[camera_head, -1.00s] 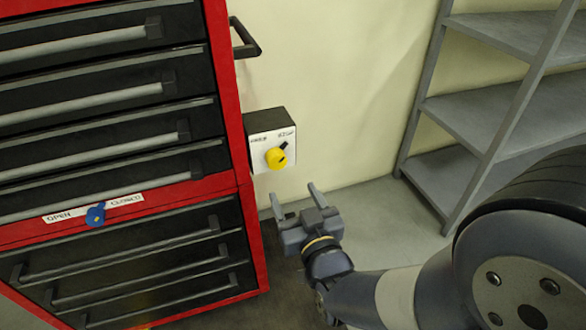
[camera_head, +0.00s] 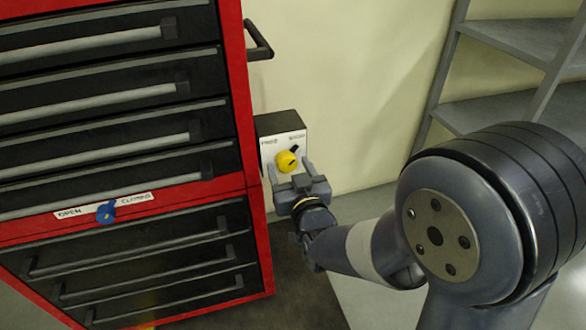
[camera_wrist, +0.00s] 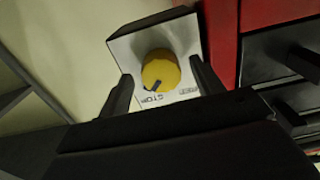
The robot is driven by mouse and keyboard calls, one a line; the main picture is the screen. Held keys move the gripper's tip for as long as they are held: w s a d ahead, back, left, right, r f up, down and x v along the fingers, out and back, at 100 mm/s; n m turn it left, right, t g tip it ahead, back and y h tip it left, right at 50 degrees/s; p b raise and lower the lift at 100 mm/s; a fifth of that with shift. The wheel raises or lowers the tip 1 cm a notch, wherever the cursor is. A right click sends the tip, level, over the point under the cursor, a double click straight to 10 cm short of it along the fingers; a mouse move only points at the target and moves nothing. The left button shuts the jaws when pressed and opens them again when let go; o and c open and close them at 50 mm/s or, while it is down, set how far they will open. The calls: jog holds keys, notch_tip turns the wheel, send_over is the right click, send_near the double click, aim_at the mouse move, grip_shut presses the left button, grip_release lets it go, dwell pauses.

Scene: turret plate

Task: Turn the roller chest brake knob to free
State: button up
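The brake knob (camera_head: 287,161) is yellow with a dark pointer mark. It sits on a box with a white labelled face (camera_head: 270,151) at the right side of the roller chest. In the head view its pointer is toward the upper right, the side of the right-hand label. The wrist view shows the knob (camera_wrist: 160,70) with the pointer toward the "STOP" label. My gripper (camera_head: 289,172) is open just below and in front of the knob, a finger to either side. I cannot tell whether the fingers touch it.
The red roller chest (camera_head: 257,235) with black drawers stands at left. A blue knob (camera_head: 106,212) sits by its OPEN/CLOSED label. A black side handle (camera_head: 261,42) sticks out above the box. Grey shelving (camera_head: 500,40) stands at right against the pale wall.

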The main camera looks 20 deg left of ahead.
jog(key=c, duration=0.9)
jog(key=shift+c, duration=0.2)
jog(key=shift+f+n+b, duration=0.1)
jog(key=shift+n+b, duration=0.35)
jog(key=shift+n, duration=0.05)
jog(key=n+b, duration=0.3)
jog(key=shift+n, duration=0.4)
jog(key=n+b, duration=0.2)
jog(key=n, duration=0.2)
jog(key=shift+w+d+n, duration=0.1)
jog(key=shift+n, duration=0.2)
jog(key=n+b, duration=0.1)
jog(key=n, duration=0.7)
jog(key=shift+d+r+b, duration=0.1)
jog(key=shift+r+b, duration=0.2)
jog(key=shift+b, duration=0.05)
jog(key=shift+w+r+n, duration=0.1)
jog(key=shift+n, duration=0.3)
